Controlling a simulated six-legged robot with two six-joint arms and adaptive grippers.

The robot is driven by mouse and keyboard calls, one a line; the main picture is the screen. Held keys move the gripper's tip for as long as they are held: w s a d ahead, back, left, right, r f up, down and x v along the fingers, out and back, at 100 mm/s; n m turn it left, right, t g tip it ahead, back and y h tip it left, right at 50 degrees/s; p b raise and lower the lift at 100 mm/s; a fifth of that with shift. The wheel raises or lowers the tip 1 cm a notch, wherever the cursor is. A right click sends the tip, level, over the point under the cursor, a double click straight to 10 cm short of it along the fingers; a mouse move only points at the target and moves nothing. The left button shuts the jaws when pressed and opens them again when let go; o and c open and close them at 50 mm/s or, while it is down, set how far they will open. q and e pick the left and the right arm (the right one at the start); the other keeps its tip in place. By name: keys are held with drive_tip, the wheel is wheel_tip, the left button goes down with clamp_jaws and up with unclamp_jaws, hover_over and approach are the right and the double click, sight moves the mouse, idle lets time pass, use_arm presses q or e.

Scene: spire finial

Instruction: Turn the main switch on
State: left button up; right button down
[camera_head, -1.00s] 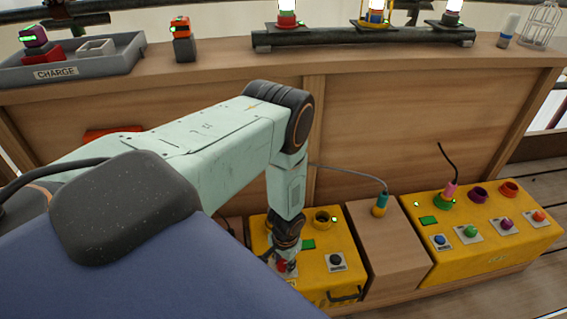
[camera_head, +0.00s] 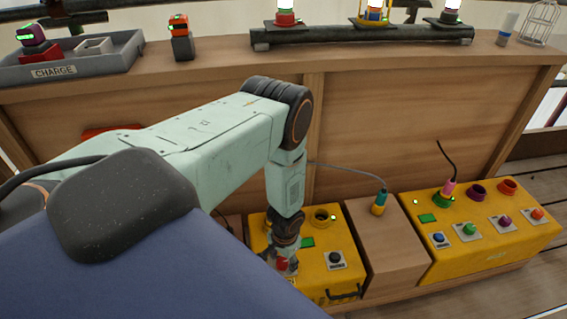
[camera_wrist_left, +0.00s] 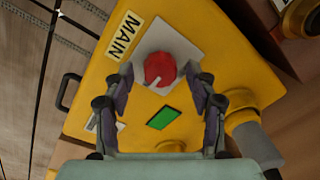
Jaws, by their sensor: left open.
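The main switch is a round red knob (camera_wrist_left: 160,69) with a pale pointer line, on a light plate beside the "MAIN" label (camera_wrist_left: 125,35). It sits on the yellow box (camera_head: 336,285). My left gripper (camera_wrist_left: 162,76) is open, with one finger on each side of the red knob in the left wrist view. I cannot tell whether the fingers touch it. In the head view my left gripper (camera_head: 284,268) points down at the box and partly hides the knob. My right gripper is not in view.
A green indicator (camera_wrist_left: 163,118) and a black knob (camera_head: 335,258) are on the same box. A wooden block (camera_head: 395,255) with a cable plug stands beside it. A second yellow box (camera_head: 495,240) with several coloured knobs is at the right.

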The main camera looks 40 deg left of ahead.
sight(285, 263)
use_arm(q)
wheel_tip(285, 263, up, 12)
drive_tip(key=shift+d, duration=0.25)
idle(0.7)
drive_tip(key=shift+f, duration=0.1)
idle(0.3)
drive_tip(key=s+d+r+t+h+p, duration=0.1)
drive_tip(key=s+d+h, duration=0.15)
drive_tip(key=d, duration=0.25)
drive_tip(key=s+d+r+h+p, duration=0.1)
drive_tip(key=s+d, duration=0.3)
drive_tip(key=d, duration=0.2)
drive_tip(key=s+r+y+p, duration=0.1)
drive_tip(key=s+r+p, duration=0.2)
drive_tip(key=s, duration=0.4)
drive_tip(key=s+r+g+y+p, duration=0.1)
drive_tip(key=s+r+y+p, duration=0.1)
drive_tip(key=s+r, duration=0.4)
drive_tip(key=shift+s+a+n+p, duration=0.3)
drive_tip(key=shift+s+a+p, duration=0.15)
drive_tip(key=shift+s+p, duration=0.55)
drive_tip(key=shift+s, duration=0.1)
